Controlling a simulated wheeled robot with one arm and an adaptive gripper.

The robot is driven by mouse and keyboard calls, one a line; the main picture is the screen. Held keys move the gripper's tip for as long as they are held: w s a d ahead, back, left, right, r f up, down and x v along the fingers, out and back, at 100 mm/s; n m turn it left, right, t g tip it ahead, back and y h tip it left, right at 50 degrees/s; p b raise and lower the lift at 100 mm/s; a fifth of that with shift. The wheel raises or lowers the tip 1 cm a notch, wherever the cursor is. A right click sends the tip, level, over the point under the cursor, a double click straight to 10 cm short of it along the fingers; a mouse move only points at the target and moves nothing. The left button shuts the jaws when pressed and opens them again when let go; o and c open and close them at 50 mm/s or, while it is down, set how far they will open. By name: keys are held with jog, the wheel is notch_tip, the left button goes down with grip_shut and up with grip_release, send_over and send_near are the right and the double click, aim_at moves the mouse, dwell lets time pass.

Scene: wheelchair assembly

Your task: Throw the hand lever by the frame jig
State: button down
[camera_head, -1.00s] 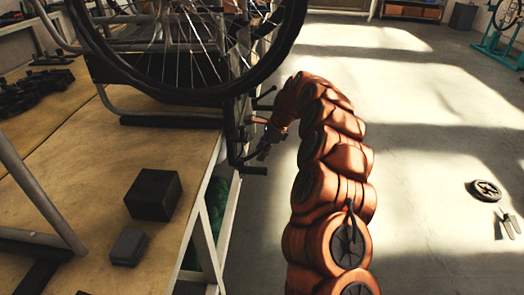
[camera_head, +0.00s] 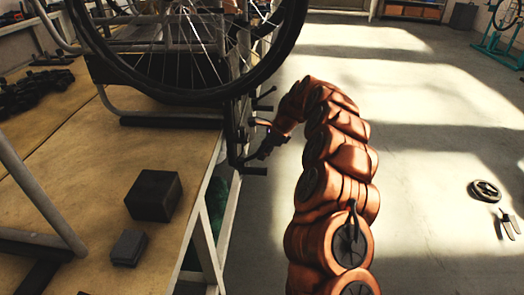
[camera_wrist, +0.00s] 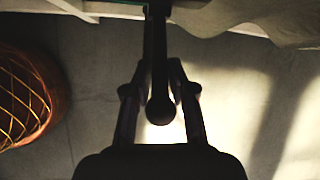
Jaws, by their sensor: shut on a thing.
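The hand lever (camera_wrist: 160,108) is a dark bar with a rounded knob end. In the wrist view it runs down from the top edge, between the two fingers. My gripper (camera_wrist: 158,78) is shut on it, with a finger on each side and the knob sticking out towards the camera. In the head view my gripper (camera_head: 266,149) is small and dark at the table's right edge, beside the dark jig post (camera_head: 235,135). The lever cannot be clearly told apart from the fingers there.
A large spoked wheel (camera_head: 196,97) stands above the wooden table (camera_head: 85,180). A dark block (camera_head: 154,195) and a smaller block (camera_head: 129,248) lie on the table. The floor (camera_head: 425,150) on the right is mostly clear.

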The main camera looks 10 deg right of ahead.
jog(key=shift+s+d+f+t+y, duration=0.1)
jog(key=shift+d+f+t+y, duration=0.2)
jog(key=shift+f+y, duration=0.3)
jog(key=shift+s+d+f+t+y, duration=0.1)
jog(key=shift+d+f+t+y, duration=0.15)
jog(key=shift+f+y, duration=0.3)
jog(key=shift+s+d+f+t+y+b, duration=0.1)
jog(key=shift+d+f+t+y+b, duration=0.1)
jog(key=shift+f+y+b, duration=0.3)
jog(key=shift+d+f+t+y+b, duration=0.15)
jog(key=shift+f+y+b, duration=0.15)
jog(key=shift+y, duration=0.25)
jog(key=c, duration=1.1)
grip_release()
jog(key=shift+r, duration=0.1)
jog(key=shift+c, duration=0.2)
jog(key=v, duration=1.2)
jog(key=shift+a, duration=0.1)
